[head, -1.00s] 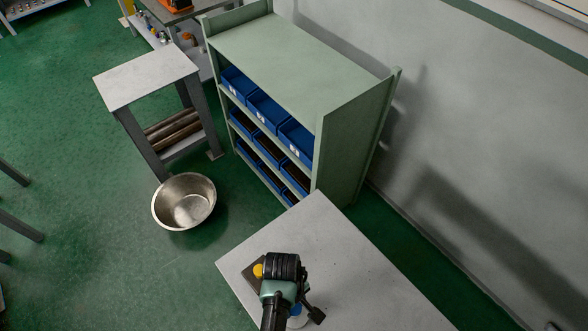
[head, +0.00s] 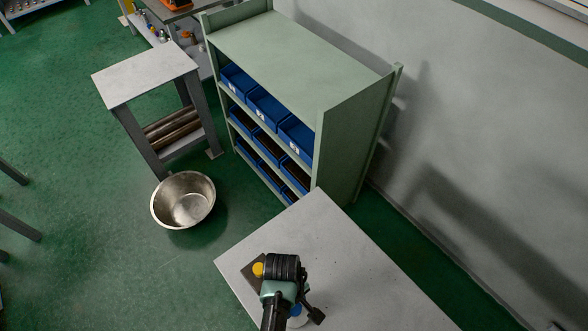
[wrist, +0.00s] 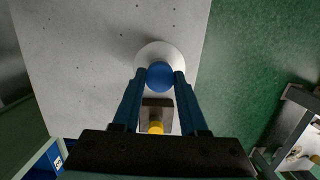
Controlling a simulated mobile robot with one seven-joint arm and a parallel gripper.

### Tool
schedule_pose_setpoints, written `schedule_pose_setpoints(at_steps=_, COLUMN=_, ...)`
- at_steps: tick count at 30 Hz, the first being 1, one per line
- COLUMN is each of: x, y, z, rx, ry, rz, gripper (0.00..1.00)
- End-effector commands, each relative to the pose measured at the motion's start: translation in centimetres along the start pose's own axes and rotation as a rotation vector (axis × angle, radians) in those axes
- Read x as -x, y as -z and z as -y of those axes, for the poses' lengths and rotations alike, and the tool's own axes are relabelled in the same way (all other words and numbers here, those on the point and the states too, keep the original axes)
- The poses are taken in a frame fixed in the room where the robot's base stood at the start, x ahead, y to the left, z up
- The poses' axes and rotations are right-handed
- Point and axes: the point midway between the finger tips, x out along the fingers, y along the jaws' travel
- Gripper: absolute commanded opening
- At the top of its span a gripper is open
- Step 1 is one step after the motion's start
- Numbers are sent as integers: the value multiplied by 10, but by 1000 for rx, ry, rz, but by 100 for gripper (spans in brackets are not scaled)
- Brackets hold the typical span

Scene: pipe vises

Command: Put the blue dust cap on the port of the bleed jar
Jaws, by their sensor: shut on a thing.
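In the wrist view my gripper (wrist: 160,76) is shut on the blue dust cap (wrist: 160,78), with a fingertip at each side of it. A round white thing, which looks like the bleed jar (wrist: 158,49), is behind the cap and shows around its far side. The cap covers the jar's middle, so the port is hidden. I cannot tell whether the cap touches the jar or is above it. In the head view my arm covers most of this spot, and only a little of the white jar (head: 299,321) shows beside it.
A dark plate with a yellow round thing (head: 258,269) lies beside my gripper on the pale table (head: 350,270). The table is clear to the right. A green shelf (head: 290,50) with blue bins, a metal bowl (head: 183,200) and a small grey table (head: 145,75) stand beyond.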

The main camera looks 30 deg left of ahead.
Motion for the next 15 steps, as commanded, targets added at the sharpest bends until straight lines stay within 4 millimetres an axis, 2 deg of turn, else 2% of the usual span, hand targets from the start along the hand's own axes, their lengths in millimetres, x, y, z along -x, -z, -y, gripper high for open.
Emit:
schedule_pose_setpoints(at_steps=7, x=-7, y=1, z=0, rx=0, ry=0, rz=0, gripper=0)
schedule_pose_setpoints(at_steps=8, x=-6, y=1, z=0, rx=0, ry=0, rz=0, gripper=48)
schedule_pose_setpoints(at_steps=13, x=-6, y=1, z=0, rx=0, ry=0, rz=0, gripper=77)
schedule_pose_setpoints(at_steps=15, x=-6, y=1, z=0, rx=0, ry=0, rz=0, gripper=77)
